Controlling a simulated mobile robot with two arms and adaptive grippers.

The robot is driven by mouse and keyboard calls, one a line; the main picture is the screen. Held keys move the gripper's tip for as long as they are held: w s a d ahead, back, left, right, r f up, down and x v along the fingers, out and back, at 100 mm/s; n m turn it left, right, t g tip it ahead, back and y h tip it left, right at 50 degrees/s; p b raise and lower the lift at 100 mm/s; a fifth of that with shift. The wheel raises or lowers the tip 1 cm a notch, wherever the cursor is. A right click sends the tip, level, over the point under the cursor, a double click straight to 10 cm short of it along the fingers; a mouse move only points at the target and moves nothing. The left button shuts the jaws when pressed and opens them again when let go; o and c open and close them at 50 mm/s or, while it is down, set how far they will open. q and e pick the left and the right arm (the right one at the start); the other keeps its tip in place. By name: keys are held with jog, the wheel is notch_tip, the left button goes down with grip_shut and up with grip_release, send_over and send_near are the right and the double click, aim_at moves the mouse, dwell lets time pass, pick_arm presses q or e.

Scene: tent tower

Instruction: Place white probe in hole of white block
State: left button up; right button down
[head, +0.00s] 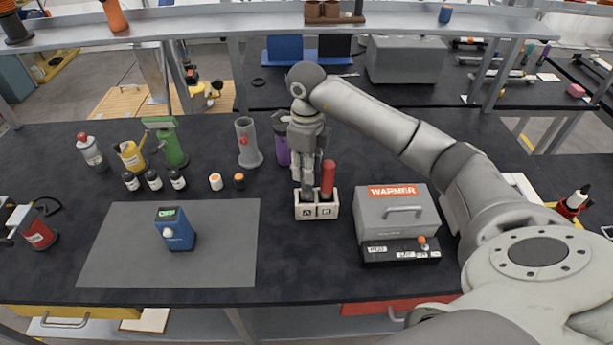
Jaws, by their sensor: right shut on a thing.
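The white block (317,211) stands on the black bench, with its two positions marked A and B on the front. A red probe (328,176) stands upright at the B side. My right gripper (307,185) points down over the A side, just left of the red probe. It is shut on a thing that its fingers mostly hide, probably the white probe. I cannot tell whether the held thing's lower end is inside the A hole or just above it. My left gripper is not in view.
A grey warmer box (398,213) stands right of the block. A grey mat (150,258) with a blue device (174,229) lies left. Behind are a grey cylinder (247,145), a purple bottle (281,150) and small jars. The bench in front of the block is clear.

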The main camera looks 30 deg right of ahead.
jog(key=shift+f, duration=0.25)
notch_tip(320, 180, down, 4)
jog(key=shift+r+p, duration=0.15)
jog(key=shift+p, duration=0.55)
jog(key=shift+f, duration=0.35)
jog(key=c, duration=1.2)
grip_release()
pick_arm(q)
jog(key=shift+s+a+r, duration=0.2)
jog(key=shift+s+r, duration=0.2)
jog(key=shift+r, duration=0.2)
pick_arm(e)
jog(key=shift+o, duration=0.2)
